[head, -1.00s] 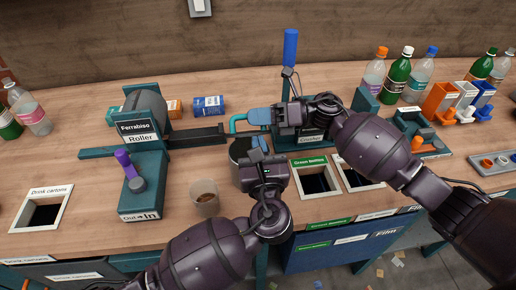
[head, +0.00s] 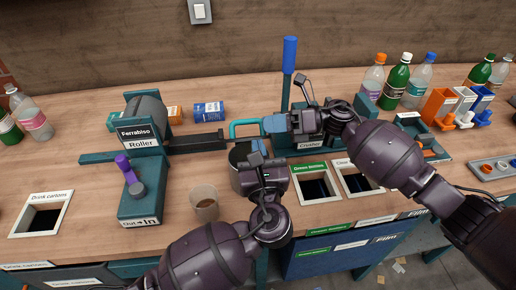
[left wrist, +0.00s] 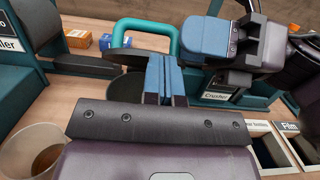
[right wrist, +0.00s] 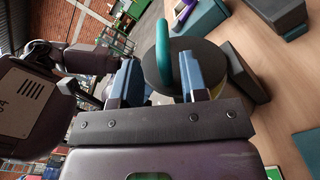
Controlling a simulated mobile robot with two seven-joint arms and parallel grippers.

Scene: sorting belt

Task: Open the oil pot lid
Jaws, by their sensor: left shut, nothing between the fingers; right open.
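The oil pot (head: 237,170) is a dark round pot on the bench between the roller and the crusher, partly hidden by my left gripper. Its dark lid shows in the right wrist view (right wrist: 172,66) with an arched teal handle (head: 240,124). The handle also shows in the left wrist view (left wrist: 147,24). My right gripper (head: 272,124) is open at the right end of the handle; its fingers show at either side of the handle in the right wrist view. My left gripper (head: 256,160) is shut and empty, beside the pot at the front right.
A cup of brown liquid (head: 204,204) stands at the pot's front left. The roller (head: 143,165) is further left and the crusher (head: 300,143) is close behind at the right. Square bin openings (head: 313,184) lie to the right. Bottles (head: 397,83) stand at the back right.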

